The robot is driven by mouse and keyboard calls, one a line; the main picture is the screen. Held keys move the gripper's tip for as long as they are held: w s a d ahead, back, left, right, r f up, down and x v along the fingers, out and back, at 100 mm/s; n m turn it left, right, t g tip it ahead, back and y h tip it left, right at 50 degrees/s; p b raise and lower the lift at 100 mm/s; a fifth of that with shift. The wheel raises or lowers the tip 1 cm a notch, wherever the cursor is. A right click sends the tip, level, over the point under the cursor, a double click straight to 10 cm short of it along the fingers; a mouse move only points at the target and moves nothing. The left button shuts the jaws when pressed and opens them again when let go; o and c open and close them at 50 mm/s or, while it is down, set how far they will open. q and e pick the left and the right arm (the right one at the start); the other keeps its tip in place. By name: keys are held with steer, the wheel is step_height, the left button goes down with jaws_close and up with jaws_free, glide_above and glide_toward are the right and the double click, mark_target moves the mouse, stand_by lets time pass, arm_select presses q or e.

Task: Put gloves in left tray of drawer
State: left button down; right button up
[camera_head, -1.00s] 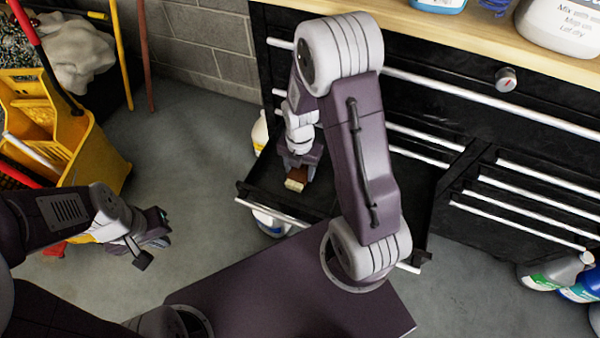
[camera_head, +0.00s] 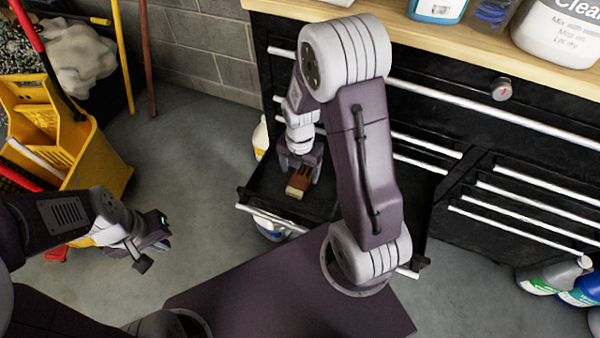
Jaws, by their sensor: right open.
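The drawer (camera_head: 245,195) of the black cabinet stands pulled out. My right arm hides much of its middle. My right gripper (camera_head: 301,171) reaches down over its left part, jaws open. A small brown block with a cream end (camera_head: 298,186), perhaps a brush, lies there, just below and between the fingers. I cannot tell whether they touch. My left gripper (camera_head: 154,254) is over the floor left of the drawer, with its fingers apart and nothing seen between them. I cannot make out any gloves.
A yellow mop bucket (camera_head: 90,160) stands at the left, close to my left arm. A wooden worktop (camera_head: 410,38) with bottles is above the drawer. Several bottles (camera_head: 548,275) stand on the floor at the right. Floor between bucket and drawer is clear.

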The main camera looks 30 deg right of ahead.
mark_target(300, 178)
step_height(300, 178, up, 9)
steer(key=p, duration=0.3)
arm_select(q)
step_height(300, 178, up, 4)
arm_select(e)
steer(key=s+a+r+m, duration=0.1)
steer(key=s+m, duration=0.2)
steer(key=m, duration=1)
steer(key=s+a+r+m+t, duration=0.1)
steer(key=s+m, duration=0.3)
steer(key=m, duration=0.9)
steer(key=shift+a, duration=0.7)
steer(key=shift+r, duration=0.1)
